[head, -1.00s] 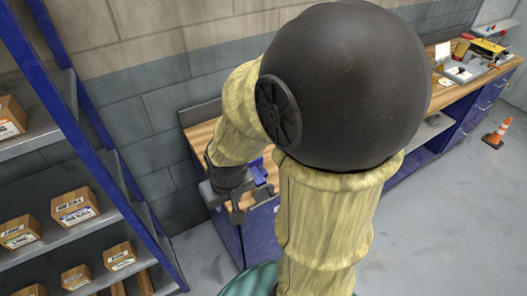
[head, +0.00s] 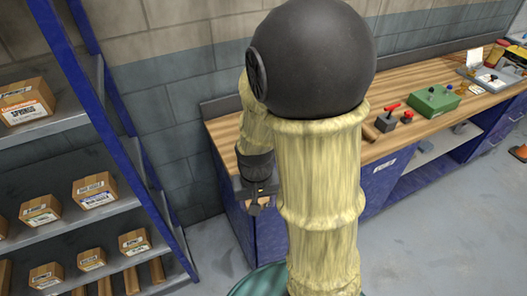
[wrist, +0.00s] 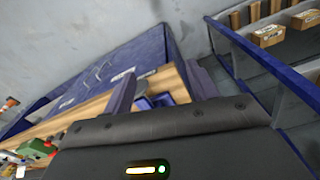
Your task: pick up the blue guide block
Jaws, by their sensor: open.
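The blue guide block (wrist: 157,101) shows in the wrist view between my two fingers, on the wooden bench top (wrist: 178,82). Its lower part is hidden behind my gripper's body. My gripper (wrist: 161,74) is open, one finger on each side of the block in the picture; I cannot tell whether either touches it. In the head view my gripper (head: 256,207) hangs at the bench's near left end, and the block is hidden behind my arm.
A blue shelf rack (head: 110,140) with cardboard boxes stands left of the bench. Along the bench to the right are a red-handled device (head: 388,115), a green box (head: 432,101) and a grey tray (head: 490,78). A wall runs behind.

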